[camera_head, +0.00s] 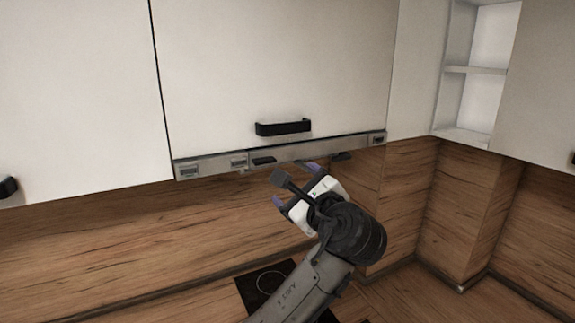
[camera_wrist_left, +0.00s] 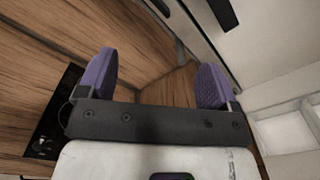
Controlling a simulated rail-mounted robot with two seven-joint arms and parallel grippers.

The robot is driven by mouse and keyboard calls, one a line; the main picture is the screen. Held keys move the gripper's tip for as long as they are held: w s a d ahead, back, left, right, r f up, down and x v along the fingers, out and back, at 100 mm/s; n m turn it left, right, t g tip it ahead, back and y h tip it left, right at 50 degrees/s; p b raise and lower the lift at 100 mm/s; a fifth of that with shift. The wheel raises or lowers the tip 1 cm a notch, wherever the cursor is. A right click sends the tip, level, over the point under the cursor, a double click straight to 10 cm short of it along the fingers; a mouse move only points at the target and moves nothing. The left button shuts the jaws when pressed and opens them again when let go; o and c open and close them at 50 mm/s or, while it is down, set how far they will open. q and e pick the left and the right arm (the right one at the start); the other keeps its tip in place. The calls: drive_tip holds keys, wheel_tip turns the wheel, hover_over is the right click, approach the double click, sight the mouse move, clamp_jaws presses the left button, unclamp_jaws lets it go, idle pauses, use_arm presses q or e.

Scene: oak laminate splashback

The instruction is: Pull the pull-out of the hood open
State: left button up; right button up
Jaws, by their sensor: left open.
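The hood's pull-out (camera_head: 215,165) is a thin grey metal strip along the bottom edge of the white upper cabinet in the head view. It looks flush with the cabinet front, and dark pieces show at its lower edge. My left gripper (camera_head: 295,184) is just below the strip's middle-right part, apart from it in the picture; the depth gap is hard to tell. In the left wrist view its two purple fingers (camera_wrist_left: 156,80) are wide apart with nothing between them. My right gripper is not in view.
A black bar handle (camera_head: 283,128) is on the cabinet door (camera_head: 270,60) above the strip. A black hob (camera_head: 265,283) lies below, partly behind my arm. Wooden splashback (camera_head: 130,240) fills the wall behind. Open white shelves (camera_head: 475,70) are at the right.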

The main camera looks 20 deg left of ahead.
sight(266, 163)
use_arm(q)
drive_tip(key=w+a+m+p, duration=0.1)
drive_tip(key=w+a+m, duration=0.1)
drive_tip(key=w+a+m+p, duration=0.1)
drive_tip(key=w+a+m, duration=0.1)
drive_tip(key=w+a, duration=0.1)
drive_tip(key=w+a+m+p, duration=0.1)
drive_tip(key=w+a+m, duration=0.2)
drive_tip(key=shift+w+a+r+y, duration=0.15)
drive_tip(key=shift+a+r+y, duration=0.1)
drive_tip(key=shift+y, duration=0.05)
drive_tip(key=shift+x, duration=1.05)
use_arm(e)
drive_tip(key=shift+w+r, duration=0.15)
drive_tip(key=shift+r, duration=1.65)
use_arm(q)
drive_tip(key=shift+f, duration=0.1)
drive_tip(key=shift+c, duration=0.3)
